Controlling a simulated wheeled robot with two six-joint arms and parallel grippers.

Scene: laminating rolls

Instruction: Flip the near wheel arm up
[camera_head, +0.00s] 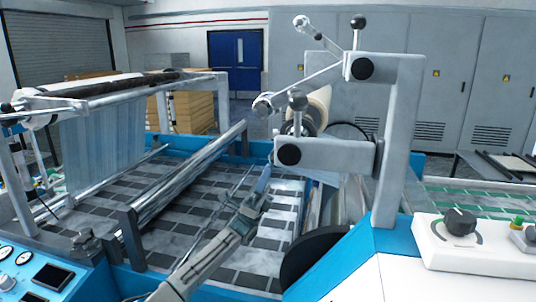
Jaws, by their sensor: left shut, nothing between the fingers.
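A grey bracket post (400,130) stands right of centre on the blue machine side. Its lower grey arm (335,158) reaches left, level, and ends in a black disc (289,155). Higher up, a thin rod with a ball end (263,105) slants down-left from the upper black disc (362,69). I cannot tell for sure which part is the near wheel arm. My left gripper (262,183) is shut and empty, just below and left of the lower disc. My right gripper is out of view.
A patterned sheet (180,205) covers the machine bed under my left arm. A film roll (110,88) hangs on a frame at the left. A white control box (475,245) with a black dial is at the right. Another roll (318,108) sits behind the lower arm.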

